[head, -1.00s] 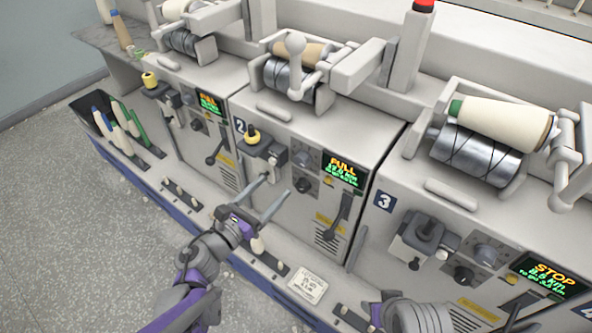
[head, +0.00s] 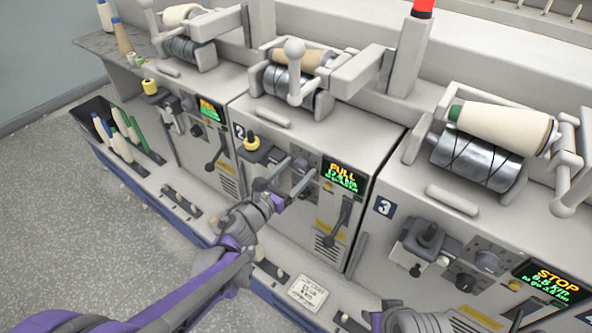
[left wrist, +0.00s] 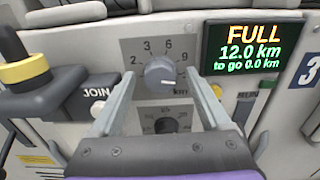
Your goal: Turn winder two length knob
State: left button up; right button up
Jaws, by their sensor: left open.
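Winder two is the middle unit, with a "2" label (head: 240,132). Its length knob (left wrist: 160,73) is grey and round, on a dial plate with numbers and "km". A pale mark on the knob points to the lower right. My left gripper (head: 300,168) is open in front of the panel. In the left wrist view its fingers stand on either side of the knob; I cannot tell if they touch it. The winder's display (left wrist: 254,48) reads FULL, 12.0 km, to go 0.0 km. My right gripper's fingers are not in view.
A darker knob (left wrist: 165,125) sits below, between the fingers. The JOIN block (left wrist: 95,95) with a yellow-collared post is close on the left. A black lever (head: 340,217) hangs at the right of the panel. Winder three (head: 384,202) shows STOP.

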pick_arm(q)
grip_shut()
